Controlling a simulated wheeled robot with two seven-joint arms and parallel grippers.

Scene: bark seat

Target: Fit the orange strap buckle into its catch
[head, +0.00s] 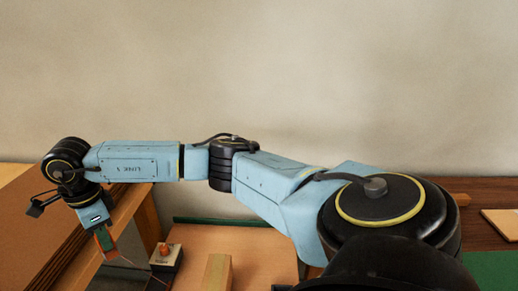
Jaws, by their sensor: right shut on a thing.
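My right arm reaches across the view from the right, and its gripper (105,241) points down at the lower left. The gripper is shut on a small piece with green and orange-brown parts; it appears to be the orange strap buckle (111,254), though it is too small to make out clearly. A thin line runs from near it down to the right. I cannot make out the catch. My left gripper is not in view.
A small pale box with an orange knob (164,252) stands right of the gripper. A wooden block (217,272) lies on the tan surface (262,250). Brown boards (35,225) fill the left. A dark wooden top (483,215) and green mat (490,268) lie at the right.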

